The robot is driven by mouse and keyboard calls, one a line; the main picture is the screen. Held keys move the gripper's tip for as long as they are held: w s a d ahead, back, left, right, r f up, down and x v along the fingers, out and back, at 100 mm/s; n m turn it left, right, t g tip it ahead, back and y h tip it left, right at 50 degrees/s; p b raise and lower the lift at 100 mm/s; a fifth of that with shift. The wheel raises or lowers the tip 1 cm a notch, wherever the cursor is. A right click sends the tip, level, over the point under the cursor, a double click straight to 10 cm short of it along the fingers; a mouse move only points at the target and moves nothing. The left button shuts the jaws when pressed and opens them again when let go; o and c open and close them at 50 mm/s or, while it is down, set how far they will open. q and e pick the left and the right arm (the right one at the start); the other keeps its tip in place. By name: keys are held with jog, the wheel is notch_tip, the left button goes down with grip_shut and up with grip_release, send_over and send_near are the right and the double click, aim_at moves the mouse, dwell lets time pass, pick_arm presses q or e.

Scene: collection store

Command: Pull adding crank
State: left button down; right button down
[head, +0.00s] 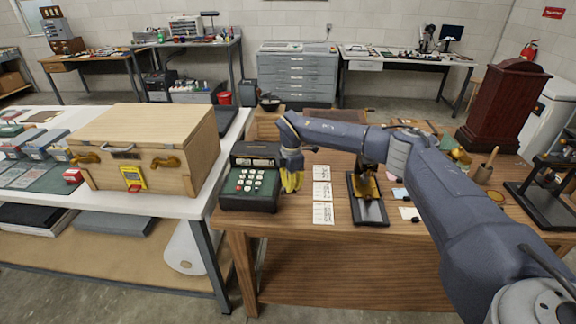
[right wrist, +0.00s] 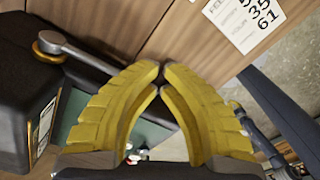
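The adding machine (head: 247,188) is a dark box with a green key panel and pale keys. It stands at the left end of the wooden table. In the right wrist view its dark body (right wrist: 14,100) is at the left, with a grey metal crank arm (right wrist: 88,56) on a brass hub (right wrist: 49,42). The crank's far end passes behind a finger and is hidden. My right gripper (head: 291,183) has yellow fingers and is beside the machine's right side. In the right wrist view its fingertips (right wrist: 160,72) meet, with nothing visible between them. My left gripper is not in view.
Printed cards (head: 323,190) lie right of the gripper, before a black stand with a brass part (head: 368,200). A wooden chest (head: 147,148) stands on the white table at the left. A dark red cabinet (head: 502,105) is at the right.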

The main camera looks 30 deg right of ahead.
jog(key=shift+f, duration=0.2)
jog(key=shift+w+d+f, duration=0.1)
jog(key=shift+w+f, duration=0.1)
jog(key=shift+f, duration=0.95)
jog(key=shift+r, duration=0.1)
